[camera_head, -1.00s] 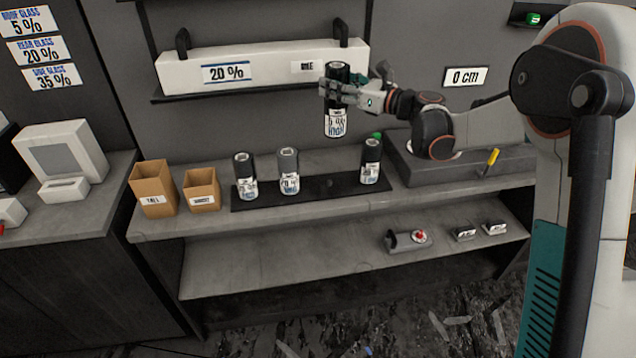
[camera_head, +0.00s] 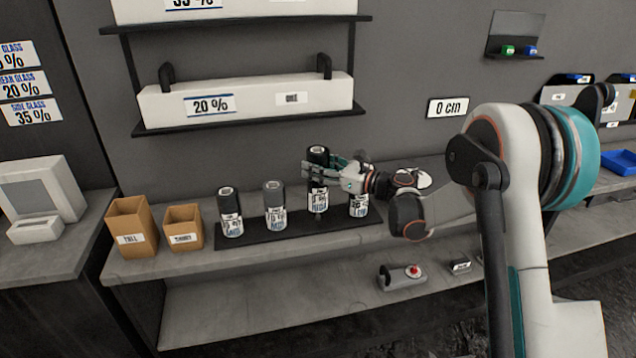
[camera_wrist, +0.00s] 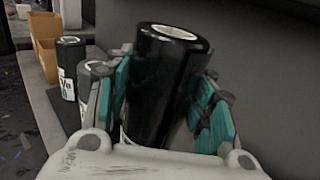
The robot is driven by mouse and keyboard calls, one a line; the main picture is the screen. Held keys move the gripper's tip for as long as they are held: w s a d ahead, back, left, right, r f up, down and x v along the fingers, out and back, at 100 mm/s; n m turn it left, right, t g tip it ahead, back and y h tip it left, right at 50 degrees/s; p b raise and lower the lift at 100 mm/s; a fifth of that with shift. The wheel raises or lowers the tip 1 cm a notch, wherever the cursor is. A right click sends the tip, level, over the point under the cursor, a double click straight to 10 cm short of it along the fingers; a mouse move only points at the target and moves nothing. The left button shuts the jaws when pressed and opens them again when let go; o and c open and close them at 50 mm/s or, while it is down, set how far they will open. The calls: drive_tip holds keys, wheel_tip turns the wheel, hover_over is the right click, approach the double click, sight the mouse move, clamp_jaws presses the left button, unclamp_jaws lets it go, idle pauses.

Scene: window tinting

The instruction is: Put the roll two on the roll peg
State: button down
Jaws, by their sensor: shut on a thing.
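My gripper (camera_head: 318,174) is shut on a black roll (camera_head: 318,198) with a white label at its lower part. The roll is upright, over the row's gap on the black base (camera_head: 252,237). In the wrist view the held roll (camera_wrist: 165,85) stands between the teal fingers (camera_wrist: 165,105). Other labelled rolls stand on the base: a left roll (camera_head: 231,212), a middle roll (camera_head: 274,205), and a right roll (camera_head: 359,205) partly hidden by my gripper.
Two cardboard boxes (camera_head: 131,228) (camera_head: 183,228) stand left of the base. A shelf with a long white box (camera_head: 250,100) hangs above. A grey device with a red button (camera_head: 402,276) sits on the lower shelf. The counter (camera_head: 150,275) front is clear.

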drive_tip(key=shift+f+b, duration=0.7)
drive_tip(key=shift+f, duration=1.45)
drive_tip(key=c, duration=1)
unclamp_jaws()
